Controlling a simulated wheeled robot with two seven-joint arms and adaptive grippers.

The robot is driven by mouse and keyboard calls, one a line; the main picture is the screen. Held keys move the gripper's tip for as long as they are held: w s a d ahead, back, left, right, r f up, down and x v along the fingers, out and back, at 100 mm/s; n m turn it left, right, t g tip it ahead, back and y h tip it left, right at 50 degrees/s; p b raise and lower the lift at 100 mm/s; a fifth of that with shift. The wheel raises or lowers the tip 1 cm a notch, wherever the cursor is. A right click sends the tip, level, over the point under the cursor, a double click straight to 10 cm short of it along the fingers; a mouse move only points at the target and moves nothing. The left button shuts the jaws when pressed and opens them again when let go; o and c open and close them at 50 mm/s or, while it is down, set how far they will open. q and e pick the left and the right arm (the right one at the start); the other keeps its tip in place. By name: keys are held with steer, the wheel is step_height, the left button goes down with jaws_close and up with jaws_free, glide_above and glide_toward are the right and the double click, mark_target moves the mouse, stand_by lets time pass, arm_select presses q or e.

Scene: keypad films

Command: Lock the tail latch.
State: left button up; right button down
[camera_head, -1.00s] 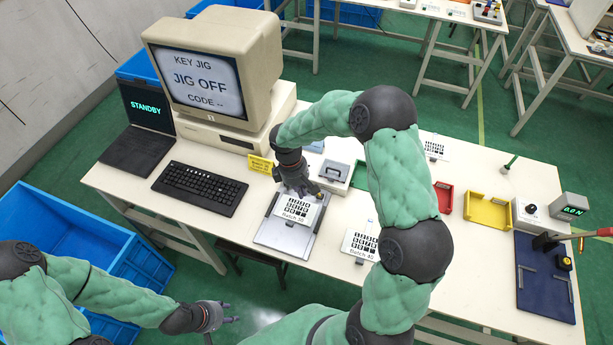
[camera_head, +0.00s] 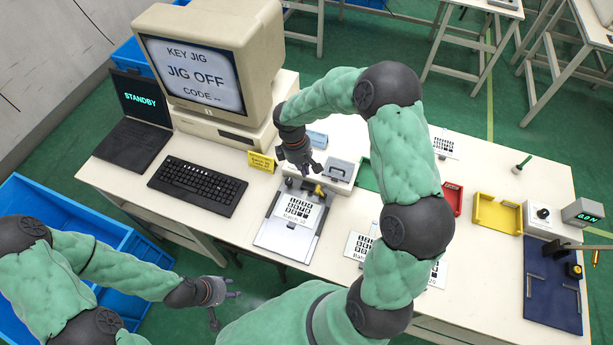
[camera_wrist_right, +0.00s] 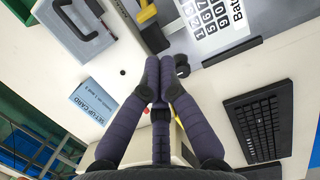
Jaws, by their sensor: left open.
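The grey jig plate (camera_head: 277,233) lies on the table with the white keypad film (camera_head: 298,210) on it. At its far edge are a yellow-handled latch (camera_head: 319,190) and a dark knob (camera_head: 289,182). The right wrist view shows the yellow handle (camera_wrist_right: 146,12) with a black part below it, beside the film (camera_wrist_right: 212,20). I cannot tell whether the latch is locked. My right gripper (camera_head: 308,173) hovers near the jig's far edge; its fingertips (camera_wrist_right: 168,62) are together with nothing visible between them. My left gripper (camera_head: 224,301) is open and empty, low in front of the table.
The monitor (camera_head: 195,75) reads "JIG OFF". A keyboard (camera_head: 197,185) and laptop (camera_head: 135,145) stand left of the jig. Another film (camera_head: 359,246) lies to the right.

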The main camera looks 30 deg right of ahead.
mark_target(317, 189)
steer(key=f, duration=0.3)
steer(key=s+f+b, duration=0.1)
steer(key=f, duration=0.2)
steer(key=d+f+b, duration=0.1)
steer(key=f, duration=0.2)
steer(key=shift+s, duration=0.15)
steer(key=shift+s+d+r+t+y+p, duration=0.45)
steer(key=shift+r+t+y+p, duration=0.15)
steer(key=shift+t+y, duration=0.25)
steer(key=shift+s+d+r+t+p, duration=0.15)
steer(key=shift+s+t+p, duration=0.15)
steer(key=shift+t, duration=0.05)
steer(key=shift+s+d+r+p, duration=0.3)
steer(key=shift+s+d, duration=0.75)
steer(key=shift+s, duration=0.1)
steer(key=shift+r, duration=0.15)
